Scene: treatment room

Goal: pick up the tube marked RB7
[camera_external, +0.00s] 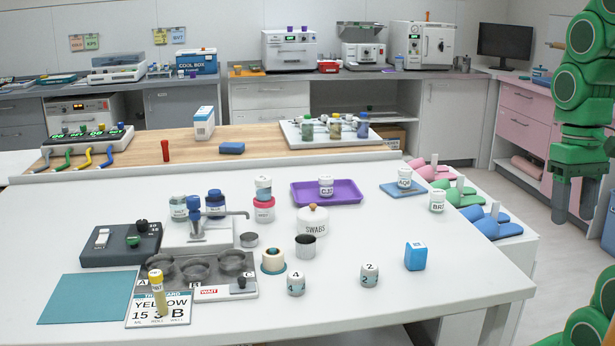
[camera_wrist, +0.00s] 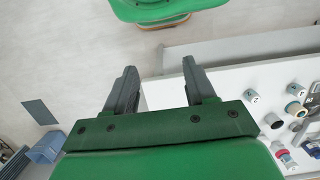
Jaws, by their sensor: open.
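The tube overlaps the card and the edge of the grey tray in the picture. My gripper (camera_external: 574,190) hangs open and empty at the far right, beyond the table's right side and far from the tube. I cannot make out the tube there.
A grey tray with round wells (camera_external: 196,290) lies behind the tube, with a teal mat (camera_external: 85,299) to its left. White numbered pots (camera_external: 296,284), a swabs jar (camera_external: 313,221) and a blue box (camera_external: 415,256) stand rightward. The front right tabletop is clear.

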